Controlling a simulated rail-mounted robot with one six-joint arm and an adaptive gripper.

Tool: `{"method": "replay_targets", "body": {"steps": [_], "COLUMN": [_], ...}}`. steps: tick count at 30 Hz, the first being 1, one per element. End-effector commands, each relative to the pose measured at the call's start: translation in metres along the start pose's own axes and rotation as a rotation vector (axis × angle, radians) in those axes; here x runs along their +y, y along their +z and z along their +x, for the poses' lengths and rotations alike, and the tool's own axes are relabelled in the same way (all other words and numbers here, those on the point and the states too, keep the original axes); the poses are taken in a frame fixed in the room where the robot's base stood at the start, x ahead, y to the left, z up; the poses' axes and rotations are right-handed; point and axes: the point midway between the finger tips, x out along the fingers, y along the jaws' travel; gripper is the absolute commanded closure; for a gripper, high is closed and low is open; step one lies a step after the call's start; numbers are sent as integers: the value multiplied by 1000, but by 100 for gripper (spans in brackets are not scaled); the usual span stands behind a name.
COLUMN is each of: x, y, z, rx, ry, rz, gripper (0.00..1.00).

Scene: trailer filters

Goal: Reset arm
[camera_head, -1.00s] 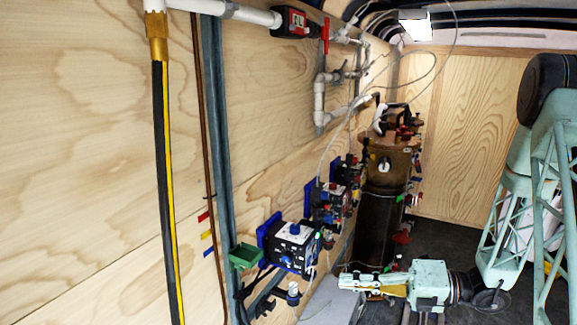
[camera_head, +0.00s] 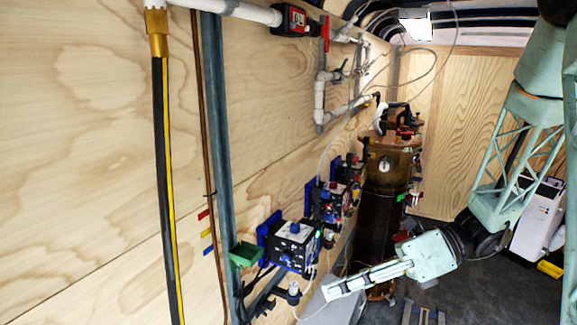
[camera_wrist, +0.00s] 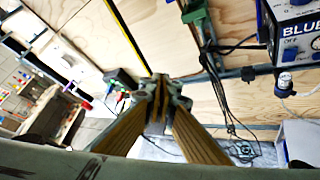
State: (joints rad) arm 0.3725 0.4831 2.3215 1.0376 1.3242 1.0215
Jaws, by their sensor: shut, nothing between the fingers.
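My gripper (camera_head: 331,290) is in the lower middle of the head view, at the end of my pale green arm, pointing left toward the plywood wall. Its fingers are shut with nothing between them. In the wrist view the two long yellowish fingers (camera_wrist: 158,88) meet at their tips. In the head view the gripper is in front of the lower part of the dark brown cylinder tank (camera_head: 385,215) and hides some of what lies behind it.
Blue-mounted control boxes (camera_head: 293,247) line the wall left of my gripper; one shows top right in the wrist view (camera_wrist: 293,35). A green holder (camera_head: 245,255) is on the wall. A white cabinet (camera_head: 538,220) stands right. Dark floor (camera_head: 480,295) is open at lower right.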

Motion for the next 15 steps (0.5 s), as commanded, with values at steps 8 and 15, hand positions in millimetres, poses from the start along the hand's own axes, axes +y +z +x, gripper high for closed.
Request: {"method": "replay_targets", "body": {"steps": [8, 15], "x": [37, 66], "y": [-8, -18], "z": [2, 2], "rx": [118, 220], "ry": [-5, -4], "rz": [-188, -350], "gripper": [100, 100]}}
